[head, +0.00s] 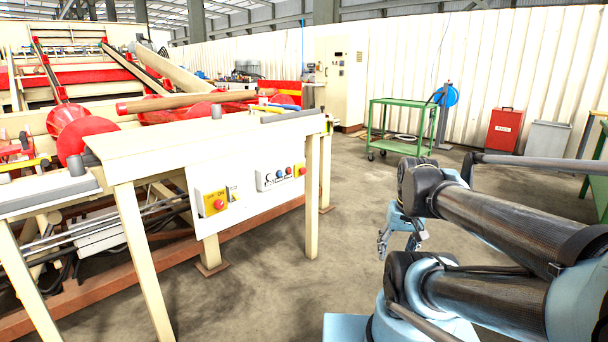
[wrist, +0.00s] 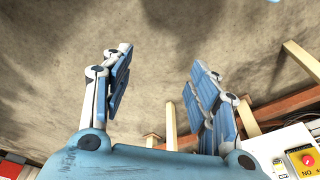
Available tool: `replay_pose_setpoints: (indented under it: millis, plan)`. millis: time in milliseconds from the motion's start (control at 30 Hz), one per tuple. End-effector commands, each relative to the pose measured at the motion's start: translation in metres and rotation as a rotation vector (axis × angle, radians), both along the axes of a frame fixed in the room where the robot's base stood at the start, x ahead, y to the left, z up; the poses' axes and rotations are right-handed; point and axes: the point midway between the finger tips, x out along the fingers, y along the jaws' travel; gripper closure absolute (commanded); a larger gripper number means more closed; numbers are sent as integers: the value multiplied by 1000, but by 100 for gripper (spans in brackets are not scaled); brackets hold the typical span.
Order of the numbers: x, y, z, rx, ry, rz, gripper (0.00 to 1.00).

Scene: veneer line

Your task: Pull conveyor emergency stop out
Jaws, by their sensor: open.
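A yellow box with a red mushroom button (head: 219,204), an emergency stop, sits on the lower left of the white panel (head: 255,200) on the conveyor's side. A smaller yellow plate with a red button (head: 300,170) is at the panel's right end. I cannot tell which one the task names. My gripper (head: 400,241) hangs over the floor, right of the panel and well apart from it. In the wrist view my gripper (wrist: 160,68) is open, with nothing between its fingers. A red button on yellow (wrist: 308,160) shows at the lower right corner there.
Small coloured buttons (head: 278,176) sit between the two yellow boxes. Cream conveyor legs (head: 312,200) stand around the panel. Bare concrete floor (head: 320,270) lies between the conveyor and my arm. A green cart (head: 402,126) and a red bin (head: 504,130) stand farther back.

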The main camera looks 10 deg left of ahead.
Motion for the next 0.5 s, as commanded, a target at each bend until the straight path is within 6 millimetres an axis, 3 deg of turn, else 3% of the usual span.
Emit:
replay_pose_setpoints:
  millis: [500]
  plan:
    - [125,76,52,386,-40,-288,46]
